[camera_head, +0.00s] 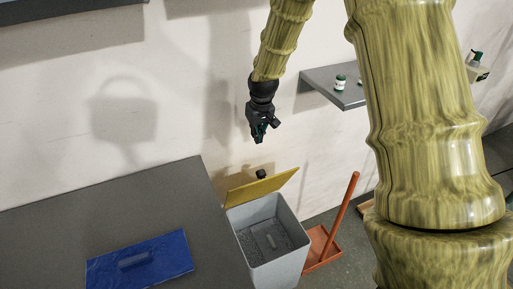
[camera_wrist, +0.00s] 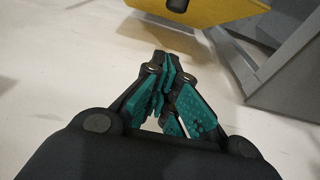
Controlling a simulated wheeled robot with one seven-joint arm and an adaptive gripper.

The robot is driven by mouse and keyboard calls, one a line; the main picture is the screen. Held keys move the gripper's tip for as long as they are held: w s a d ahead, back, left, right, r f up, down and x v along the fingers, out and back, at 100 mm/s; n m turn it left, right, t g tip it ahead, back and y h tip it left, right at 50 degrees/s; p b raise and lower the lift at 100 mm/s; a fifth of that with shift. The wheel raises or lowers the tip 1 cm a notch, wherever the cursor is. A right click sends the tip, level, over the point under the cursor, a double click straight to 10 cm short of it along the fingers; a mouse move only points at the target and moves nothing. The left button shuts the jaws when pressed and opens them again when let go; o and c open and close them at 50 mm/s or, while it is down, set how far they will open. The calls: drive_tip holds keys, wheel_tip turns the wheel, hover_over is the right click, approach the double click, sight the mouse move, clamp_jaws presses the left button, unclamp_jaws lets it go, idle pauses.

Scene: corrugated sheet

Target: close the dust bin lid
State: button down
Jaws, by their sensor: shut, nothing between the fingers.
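The dust bin (camera_head: 267,243) is a light grey box standing on the floor beside the dark table. Its yellow lid (camera_head: 262,188) is raised and tilted up at the back, near the wall, so the inside shows. A small black knob (camera_head: 261,174) shows at the lid's far edge. My gripper (camera_head: 259,138) is above and behind the lid, near the wall, pointing down and apart from the lid. In the wrist view my gripper (camera_wrist: 170,95) is shut and empty, with green finger pads. The yellow lid (camera_wrist: 215,10) and its dark handle part show at the top there.
A dark grey table (camera_head: 120,215) with a blue tray-like item (camera_head: 140,262) stands left of the bin. An orange dustpan (camera_head: 322,250) with a long handle stands right of the bin. A wall shelf (camera_head: 335,88) with a small bottle is at the right.

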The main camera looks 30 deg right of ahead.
wheel_tip(320, 180, down, 12)
drive_tip(key=s+p, duration=0.1)
drive_tip(key=p, duration=0.2)
drive_tip(key=shift+s+a+r, duration=0.2)
drive_tip(key=shift+a+r, duration=0.05)
drive_tip(key=shift+a, duration=0.05)
idle(0.5)
